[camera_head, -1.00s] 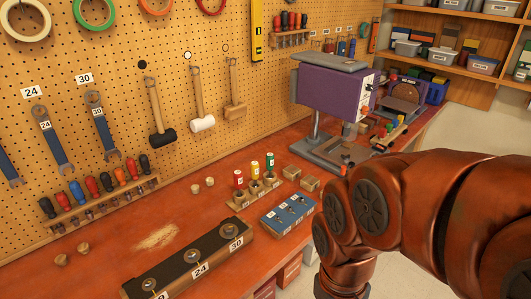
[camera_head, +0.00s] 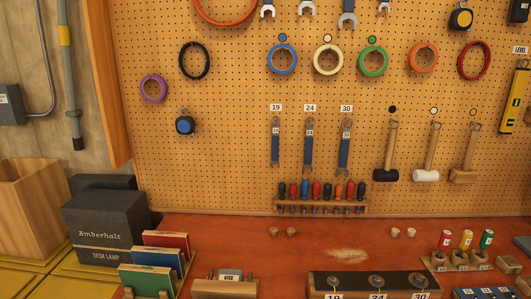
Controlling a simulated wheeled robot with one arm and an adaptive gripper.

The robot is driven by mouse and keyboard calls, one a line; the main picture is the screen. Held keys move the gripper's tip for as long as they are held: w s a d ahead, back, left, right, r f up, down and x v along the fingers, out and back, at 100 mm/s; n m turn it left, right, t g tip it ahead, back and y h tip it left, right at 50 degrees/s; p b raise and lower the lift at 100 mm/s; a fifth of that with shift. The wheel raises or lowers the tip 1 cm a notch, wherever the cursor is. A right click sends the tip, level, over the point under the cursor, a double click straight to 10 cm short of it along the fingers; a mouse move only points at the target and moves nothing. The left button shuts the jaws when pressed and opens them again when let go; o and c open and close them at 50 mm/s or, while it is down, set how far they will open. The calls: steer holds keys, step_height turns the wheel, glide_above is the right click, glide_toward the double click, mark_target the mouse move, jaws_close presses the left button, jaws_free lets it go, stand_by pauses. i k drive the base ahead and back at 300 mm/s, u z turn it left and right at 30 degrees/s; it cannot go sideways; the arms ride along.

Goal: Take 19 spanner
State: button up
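The 19 spanner (camera_head: 276,142) hangs on the pegboard under a white label reading 19. It has a blue handle with a small 19 tag and a grey head. To its right hang the longer 24 spanner (camera_head: 309,147) and the 30 spanner (camera_head: 345,147), each under its own label. My gripper is not in view.
A screwdriver rack (camera_head: 322,207) is fixed below the spanners. On the red bench (camera_head: 210,235) stands a black holder (camera_head: 355,281) marked 19, 24 and 30. A dark desk lamp box (camera_head: 107,233) stands left. Three hammers (camera_head: 430,150) hang right of the spanners.

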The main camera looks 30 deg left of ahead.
mark_target(275, 136)
steer(key=u, duration=0.1)
steer(key=i, duration=0.45)
steer(key=u, duration=1.9)
steer(key=k, duration=0.6)
steer(key=u, duration=1.2)
steer(key=i, duration=1.05)
steer(key=z, duration=0.6)
steer(key=i, duration=0.6)
steer(key=z, duration=0.65)
